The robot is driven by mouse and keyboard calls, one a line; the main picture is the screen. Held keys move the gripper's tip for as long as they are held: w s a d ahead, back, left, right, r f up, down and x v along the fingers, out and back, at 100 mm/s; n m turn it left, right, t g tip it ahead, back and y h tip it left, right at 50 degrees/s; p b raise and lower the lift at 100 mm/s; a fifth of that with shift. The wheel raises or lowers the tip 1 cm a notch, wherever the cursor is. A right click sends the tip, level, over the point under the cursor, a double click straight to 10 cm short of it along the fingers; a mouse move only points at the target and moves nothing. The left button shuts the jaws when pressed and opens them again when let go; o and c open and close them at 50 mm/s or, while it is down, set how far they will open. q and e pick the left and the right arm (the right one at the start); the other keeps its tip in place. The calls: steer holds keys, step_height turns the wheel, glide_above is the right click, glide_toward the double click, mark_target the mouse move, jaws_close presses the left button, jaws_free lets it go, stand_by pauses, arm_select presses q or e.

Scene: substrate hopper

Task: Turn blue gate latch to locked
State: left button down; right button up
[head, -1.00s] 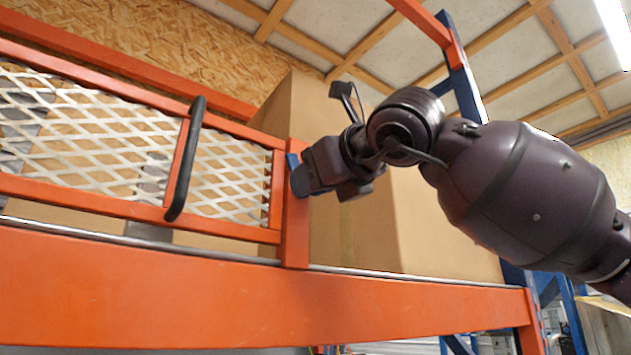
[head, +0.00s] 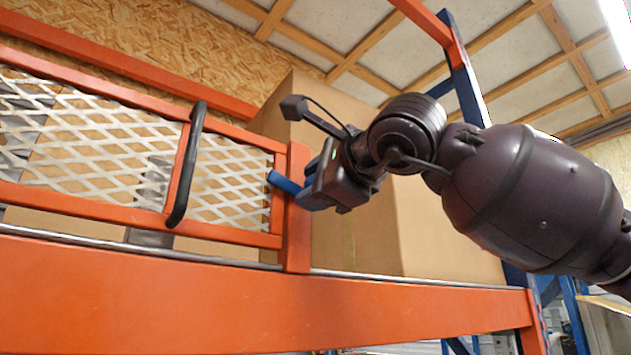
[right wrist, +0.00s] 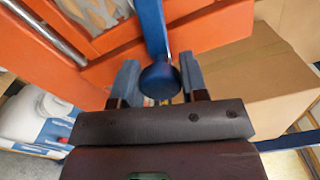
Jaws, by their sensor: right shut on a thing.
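The blue gate latch (head: 284,183) is a short bar at the orange post (head: 297,235). In the head view it lies slanted, its left end reaching over the gate's edge and its right end at my gripper. My right gripper (head: 314,190) is shut on the latch, beside the post. In the right wrist view the latch (right wrist: 154,28) runs up from a round blue knob (right wrist: 160,80) between the two fingers. The orange mesh gate (head: 228,232) stands closed against the post. Part of the latch is hidden by my gripper. My left gripper is out of view.
A black handle (head: 186,165) stands out from the gate. A large cardboard box (head: 440,225) is close behind my right gripper. An orange beam (head: 200,295) runs below the gate. A white container (right wrist: 38,118) shows at the left of the right wrist view.

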steer(key=shift+n, duration=1.5)
steer(key=o, duration=0.9)
steer(key=b+v, duration=0.1)
steer(key=v, duration=1)
steer(key=shift+a+f, duration=0.1)
